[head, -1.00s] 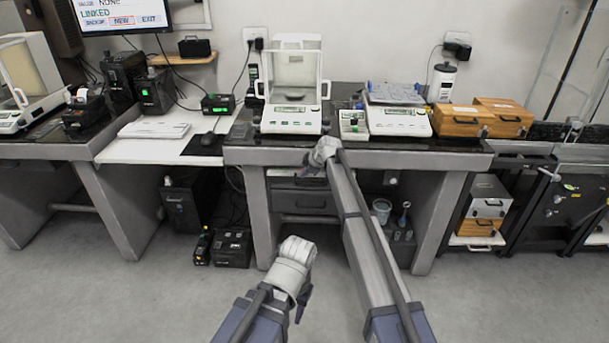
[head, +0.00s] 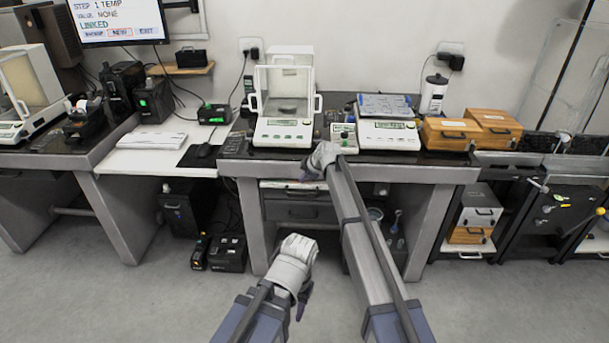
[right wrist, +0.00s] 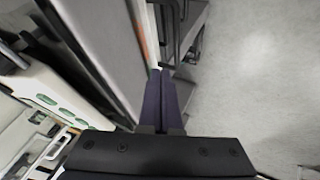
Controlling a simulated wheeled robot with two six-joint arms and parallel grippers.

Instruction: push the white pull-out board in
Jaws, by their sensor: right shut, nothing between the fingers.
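The white pull-out board (head: 290,184) shows in the head view as a thin pale strip under the front edge of the middle bench, just above the grey drawers. Part of it is hidden by my right gripper and arm. My right gripper (head: 307,173) is at the bench's front edge, close to the board; I cannot tell whether it touches. In the right wrist view its dark fingers (right wrist: 167,82) are together and empty. My left gripper (head: 302,302) hangs low in front of the bench, apart from the board; its finger opening is not clear.
A balance with a glass draft shield (head: 285,130) and a second scale (head: 388,134) stand on the middle bench (head: 420,172). Wooden boxes (head: 447,134) are on its right. A white desk (head: 140,162) adjoins it on the left.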

